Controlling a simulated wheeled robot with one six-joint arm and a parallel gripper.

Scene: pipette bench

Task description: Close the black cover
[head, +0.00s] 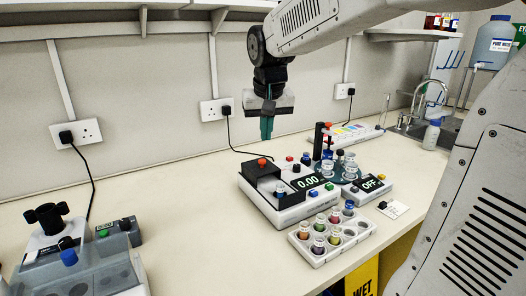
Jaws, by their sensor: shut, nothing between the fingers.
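A white instrument (293,207) with a "0.00" display stands in the middle of the bench. A black boxy part that looks like the black cover (259,173), with a red knob (262,162) on it, sits at its back left. I cannot tell from this view how far open it is. My gripper (267,136) has teal fingers. It is shut and empty, pointing down, above and apart from the instrument and its black part.
A white rack (332,236) of colored vials stands in front. An "OFF" unit (368,187) with glassware and an upright black post (318,141) are to the right. A grey device (80,265) stands at the left. Cables run to wall sockets. Bench between devices is clear.

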